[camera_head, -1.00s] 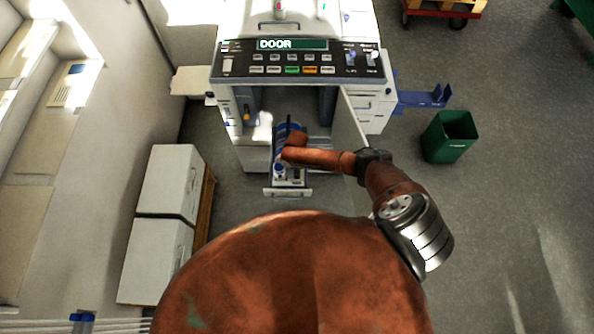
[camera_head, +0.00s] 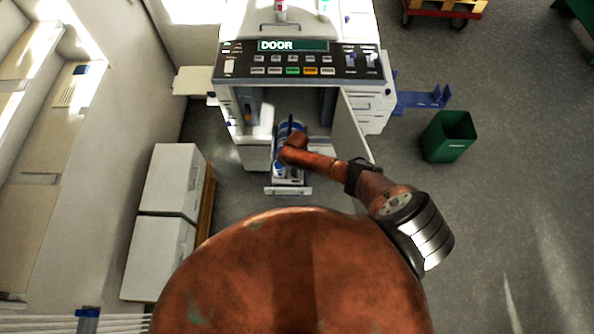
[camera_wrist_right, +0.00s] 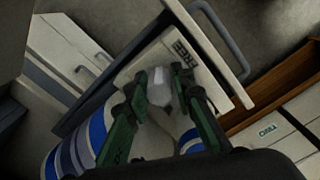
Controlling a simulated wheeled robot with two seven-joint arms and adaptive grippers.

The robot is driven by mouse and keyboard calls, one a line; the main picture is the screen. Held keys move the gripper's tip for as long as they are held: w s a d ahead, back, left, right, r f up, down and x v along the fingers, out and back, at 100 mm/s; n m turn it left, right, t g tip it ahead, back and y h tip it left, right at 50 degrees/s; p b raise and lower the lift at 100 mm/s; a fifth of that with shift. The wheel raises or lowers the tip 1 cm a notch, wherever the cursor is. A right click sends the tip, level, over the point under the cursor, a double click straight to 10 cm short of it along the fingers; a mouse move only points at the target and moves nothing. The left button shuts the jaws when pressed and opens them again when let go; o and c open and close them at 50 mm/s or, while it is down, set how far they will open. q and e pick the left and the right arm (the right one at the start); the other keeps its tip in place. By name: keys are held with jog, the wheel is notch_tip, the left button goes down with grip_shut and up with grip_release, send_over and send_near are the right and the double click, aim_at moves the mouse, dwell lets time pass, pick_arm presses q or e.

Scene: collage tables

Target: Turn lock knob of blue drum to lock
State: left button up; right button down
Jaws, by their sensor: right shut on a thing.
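The blue drum, with blue and white bands, shows in the wrist view (camera_wrist_right: 82,150) at the lower left, partly behind my gripper. It also shows in the head view (camera_head: 284,127), in the open machine and mostly covered by my arm. A pale grey lock knob (camera_wrist_right: 159,84) sits by a light plate marked "FREE" (camera_wrist_right: 183,52). My right gripper (camera_wrist_right: 160,98) has its green fingers on either side of the knob and is shut on it. In the head view my right arm hides the knob and fingertips. My left gripper is not in view.
The machine's panel (camera_head: 300,62) reads "DOOR", and its door (camera_head: 351,130) stands open right of my arm. A drawer front (camera_head: 288,190) juts out below the drum. White cabinets (camera_head: 165,210) stand left, a green bin (camera_head: 448,138) right.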

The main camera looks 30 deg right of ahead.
dwell(0.3)
jog(key=c, duration=1.7)
grip_release()
jog(key=shift+c, duration=0.2)
notch_tip(320, 180, up, 12)
